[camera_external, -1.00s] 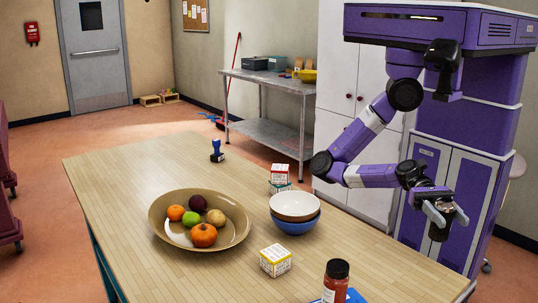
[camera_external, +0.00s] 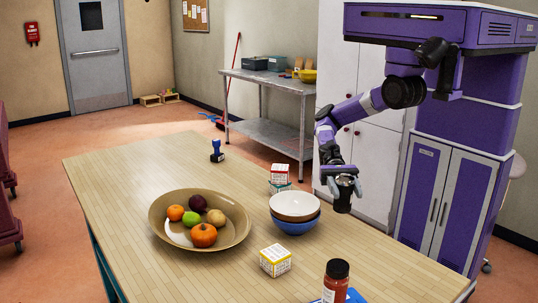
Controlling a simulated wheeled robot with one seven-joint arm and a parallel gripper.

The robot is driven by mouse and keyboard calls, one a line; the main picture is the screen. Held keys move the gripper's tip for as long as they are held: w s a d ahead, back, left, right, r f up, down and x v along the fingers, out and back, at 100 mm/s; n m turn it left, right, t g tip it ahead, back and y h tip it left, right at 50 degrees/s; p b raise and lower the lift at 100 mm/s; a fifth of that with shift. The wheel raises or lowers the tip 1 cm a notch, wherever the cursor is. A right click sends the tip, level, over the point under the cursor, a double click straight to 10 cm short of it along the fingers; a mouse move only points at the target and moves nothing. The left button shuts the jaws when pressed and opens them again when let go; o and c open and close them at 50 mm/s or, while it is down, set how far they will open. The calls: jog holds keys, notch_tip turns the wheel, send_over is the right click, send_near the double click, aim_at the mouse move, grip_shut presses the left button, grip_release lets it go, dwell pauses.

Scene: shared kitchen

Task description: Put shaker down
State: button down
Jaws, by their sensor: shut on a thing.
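The shaker (camera_external: 343,196) is a small dark cylinder with a lighter metallic top. My gripper (camera_external: 344,183) is shut around its upper part and holds it upright. In the picture the shaker hangs just right of the stacked bowls, near the right edge of the wooden table (camera_external: 120,190). I cannot tell whether its base is above the tabletop or past the edge, and it seems to be in the air.
Stacked white and blue bowls (camera_external: 294,224) stand left of the shaker. Small boxes (camera_external: 279,174) are behind them. A yellow-white box (camera_external: 275,260), a red-brown jar (camera_external: 336,282) and a fruit bowl (camera_external: 160,228) are also on the table. The table's left side is clear.

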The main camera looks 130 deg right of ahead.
jog(key=w+d+r+m+t+h+p, duration=0.2)
jog(key=w+d+r+h, duration=0.15)
jog(key=d, duration=0.95)
jog(key=w+d+r+m+t+h+p, duration=0.1)
jog(key=w+d+r+m+t+h, duration=0.2)
jog(key=d, duration=0.9)
jog(key=w+d+r+m+t+h+p, duration=0.25)
jog(key=w+d+r, duration=0.2)
jog(key=d, duration=0.85)
jog(key=shift+g, duration=0.45)
notch_tip(320, 180, down, 18)
jog(key=shift+s+f+p, duration=0.1)
jog(key=shift+p, duration=0.2)
jog(key=shift+f, duration=0.1)
jog(key=c, duration=0.7)
grip_release()
jog(key=shift+r, duration=0.2)
